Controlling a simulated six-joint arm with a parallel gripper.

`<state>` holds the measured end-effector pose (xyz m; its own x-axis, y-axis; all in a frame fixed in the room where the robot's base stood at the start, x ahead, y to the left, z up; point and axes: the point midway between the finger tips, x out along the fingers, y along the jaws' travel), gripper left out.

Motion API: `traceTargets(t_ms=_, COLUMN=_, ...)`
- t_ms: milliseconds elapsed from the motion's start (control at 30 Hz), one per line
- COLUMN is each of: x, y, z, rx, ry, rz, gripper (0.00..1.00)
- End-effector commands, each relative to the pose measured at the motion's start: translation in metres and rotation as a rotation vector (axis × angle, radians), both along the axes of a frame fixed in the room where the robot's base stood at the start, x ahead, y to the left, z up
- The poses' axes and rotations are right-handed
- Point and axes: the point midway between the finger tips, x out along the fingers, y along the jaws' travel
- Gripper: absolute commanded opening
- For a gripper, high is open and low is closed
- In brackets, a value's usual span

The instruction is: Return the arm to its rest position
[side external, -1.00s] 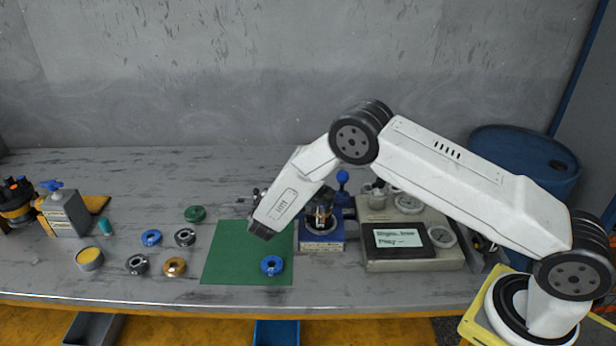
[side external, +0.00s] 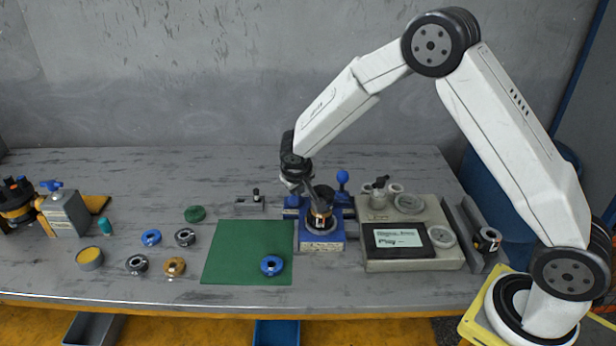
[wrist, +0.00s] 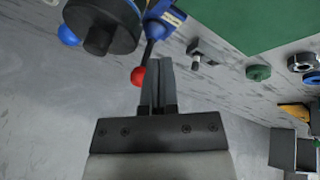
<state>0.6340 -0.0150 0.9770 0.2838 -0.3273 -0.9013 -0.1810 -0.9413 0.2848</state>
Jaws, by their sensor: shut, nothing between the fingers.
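My gripper (side external: 310,196) hangs above and just left of the blue fixture (side external: 322,240) in the side view, with my arm raised and bent behind it. In the wrist view its two fingers (wrist: 158,70) are together with nothing between them. A dark and copper-coloured motor assembly (side external: 320,212) stands upright in the fixture. From the side, the gripper partly overlaps the fixture's back left, so contact there is hard to judge. In the wrist view a red ball knob (wrist: 138,76) on a dark rod shows beside the fingers.
A green mat (side external: 240,252) with a blue ring (side external: 271,265) lies left of the fixture. A grey console (side external: 410,250) with a screen stands right. The back wall (side external: 200,80) leaves open air above the bench.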

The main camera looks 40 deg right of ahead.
Motion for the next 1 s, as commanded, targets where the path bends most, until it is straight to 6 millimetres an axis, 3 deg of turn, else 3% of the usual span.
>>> traceTargets(t_ms=500, x=-0.125, y=0.006, z=0.045, rx=0.183, ry=0.085, rz=0.089, gripper=0.00)
traceTargets(t_ms=800, x=-0.203, y=0.012, z=0.056, rx=0.265, ry=0.094, rz=0.145, gripper=0.00)
traceTargets(t_ms=1000, x=-0.234, y=0.014, z=0.057, rx=0.292, ry=0.088, rz=0.165, gripper=0.00)
